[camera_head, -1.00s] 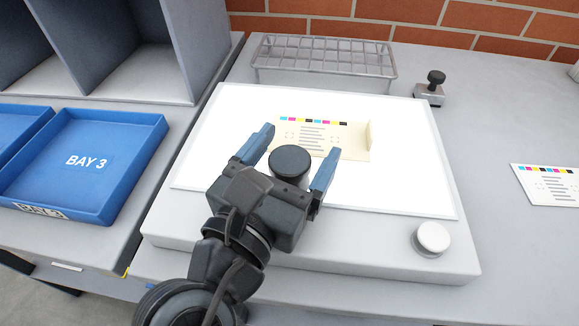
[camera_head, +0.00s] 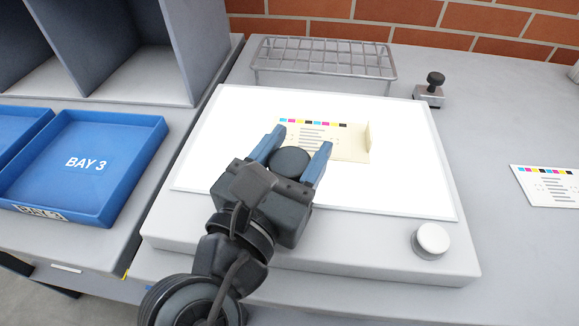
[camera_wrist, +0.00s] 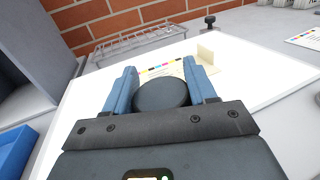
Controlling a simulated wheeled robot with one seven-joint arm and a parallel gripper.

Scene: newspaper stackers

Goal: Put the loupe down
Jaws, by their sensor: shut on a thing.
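The loupe (camera_head: 290,162) is a dark, round-topped piece between the two blue fingers of my gripper (camera_head: 297,150). My gripper is shut on it, over the lit white panel. In the wrist view the loupe (camera_wrist: 162,94) fills the space between the fingers (camera_wrist: 160,85). Its lower part is hidden, so I cannot tell whether it touches the panel. A cream printed card (camera_head: 350,146) with a row of colour patches lies on the panel just beyond the fingertips, partly hidden by my gripper. A small upright flap stands at its right end.
The light table (camera_head: 400,190) has a white knob (camera_head: 432,239) at its front right. A wire rack (camera_head: 322,62) and a small black-handled stamp-like tool (camera_head: 432,88) stand behind it. Another printed card (camera_head: 548,185) lies right. A blue BAY 3 tray (camera_head: 120,160) is left. The panel's right side is clear.

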